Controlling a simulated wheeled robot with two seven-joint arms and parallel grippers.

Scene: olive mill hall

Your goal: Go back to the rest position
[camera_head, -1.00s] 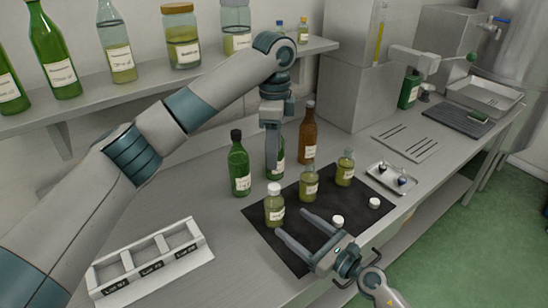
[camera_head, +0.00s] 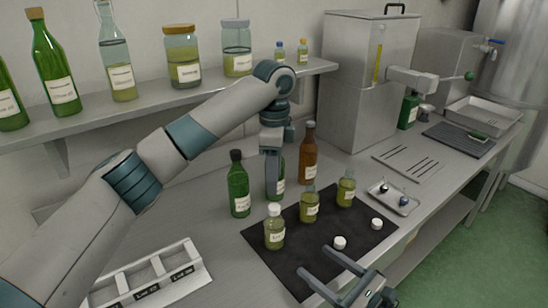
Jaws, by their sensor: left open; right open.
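My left arm reaches in from the left, and its gripper (camera_head: 271,194) points down beside a dark green bottle (camera_head: 281,182), which it partly hides. The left jaws are seen nearly edge-on and hold nothing visible. My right gripper (camera_head: 313,261) is open and empty at the bottom of the view, over the front part of the black mat (camera_head: 288,262). Its two fingers are spread and point up and left. A white-capped small bottle (camera_head: 274,234) stands beyond its fingertips.
Uncapped small bottles (camera_head: 310,208) (camera_head: 346,191) and white caps (camera_head: 340,243) (camera_head: 377,224) are on the mat. A green bottle (camera_head: 238,190) and a brown bottle (camera_head: 308,160) stand behind. A labelled rack (camera_head: 206,283) is at lower left; a metal tray (camera_head: 413,206) is right.

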